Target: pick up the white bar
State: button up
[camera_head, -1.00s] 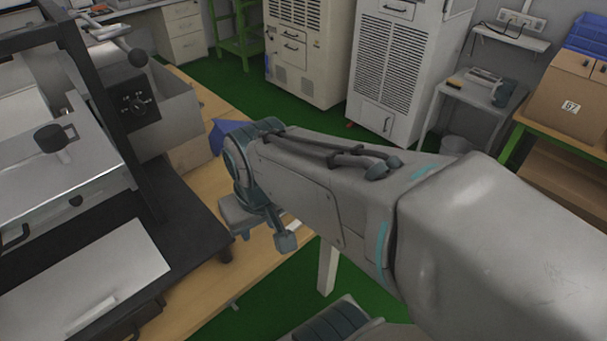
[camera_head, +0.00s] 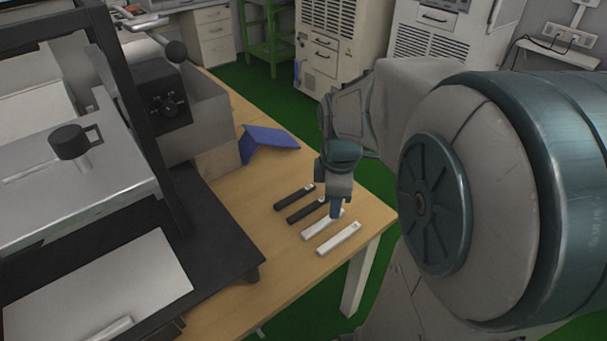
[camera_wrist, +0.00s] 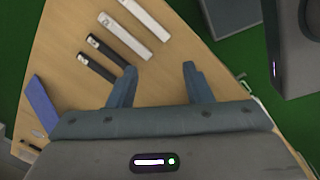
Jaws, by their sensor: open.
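Two white bars lie side by side near the table's right corner in the head view: the front white bar (camera_head: 338,238) and a second white bar (camera_head: 318,226) behind it. They show in the wrist view too, the outer one (camera_wrist: 145,18) and the inner one (camera_wrist: 123,33). My gripper (camera_head: 335,212) points down over the bars, and its fingers partly cover the second white bar's right end in the head view. In the wrist view my gripper (camera_wrist: 158,70) has its fingers wide apart, with bare table between them and the bars ahead to the left.
Two black bars (camera_head: 294,197) (camera_wrist: 101,66) lie beside the white ones on the wooden table (camera_head: 240,300). A blue angled object (camera_head: 270,138) lies farther back. A machine with a black frame (camera_head: 160,130) fills the left side. The table's right edge is close.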

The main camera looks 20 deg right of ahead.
jog(key=w+d+f+n+g+b, duration=0.1)
jog(key=w+d+f+n+b, duration=0.1)
jog(key=w+d+f+n, duration=0.45)
jog(key=n, duration=0.2)
send_over(341, 236)
jog(key=f, duration=0.8)
jog(key=shift+s+d+b, duration=0.2)
jog(key=shift+d+b, duration=0.1)
jog(key=shift+b, duration=0.1)
jog(key=shift+w+a+f, duration=0.1)
jog(key=shift+a+f, duration=0.1)
jog(key=shift+f, duration=1.15)
jog(key=shift+w+a+f, duration=0.1)
jog(key=shift+a+f, duration=0.05)
jog(key=shift+f, duration=1.2)
grip_shut()
